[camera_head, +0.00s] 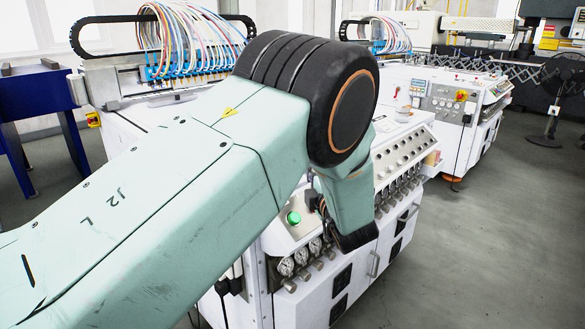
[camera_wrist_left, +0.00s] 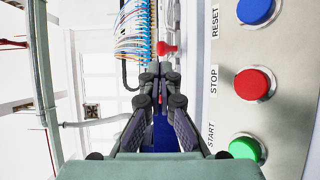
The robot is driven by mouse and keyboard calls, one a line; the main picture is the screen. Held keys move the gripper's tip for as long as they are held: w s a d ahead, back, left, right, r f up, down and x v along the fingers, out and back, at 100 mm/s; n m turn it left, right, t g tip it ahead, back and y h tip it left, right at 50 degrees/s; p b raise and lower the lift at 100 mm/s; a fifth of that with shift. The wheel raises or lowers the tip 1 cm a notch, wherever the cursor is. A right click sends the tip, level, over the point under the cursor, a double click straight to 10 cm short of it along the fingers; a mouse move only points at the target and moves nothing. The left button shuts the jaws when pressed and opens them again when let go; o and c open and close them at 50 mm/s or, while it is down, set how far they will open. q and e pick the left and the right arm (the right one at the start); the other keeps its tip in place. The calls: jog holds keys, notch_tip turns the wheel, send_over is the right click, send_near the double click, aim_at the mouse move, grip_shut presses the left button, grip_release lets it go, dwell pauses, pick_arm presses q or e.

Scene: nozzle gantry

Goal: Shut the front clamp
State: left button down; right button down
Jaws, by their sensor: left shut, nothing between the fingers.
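My left gripper (camera_wrist_left: 160,79) points away from the wrist camera; its dark fingertips are close together, shut with nothing held. In the head view my left arm reaches across from the left, over the white machine (camera_head: 370,277), and its links hide much of the machine's left and middle. A red knob-like part (camera_wrist_left: 168,48) shows just beyond and slightly right of the fingertips in the wrist view. I cannot tell whether it belongs to the front clamp, or whether that clamp is open. My right gripper is not in view.
A panel beside the gripper carries a green START button (camera_wrist_left: 245,149), a red STOP button (camera_wrist_left: 254,84) and a blue RESET button (camera_wrist_left: 256,10). Gauges (camera_head: 301,258) sit on the machine's front. A second white machine (camera_head: 440,105) stands behind.

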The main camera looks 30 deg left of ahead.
pick_arm(q)
jog(key=shift+d+f, duration=0.1)
jog(key=shift+d, duration=1.1)
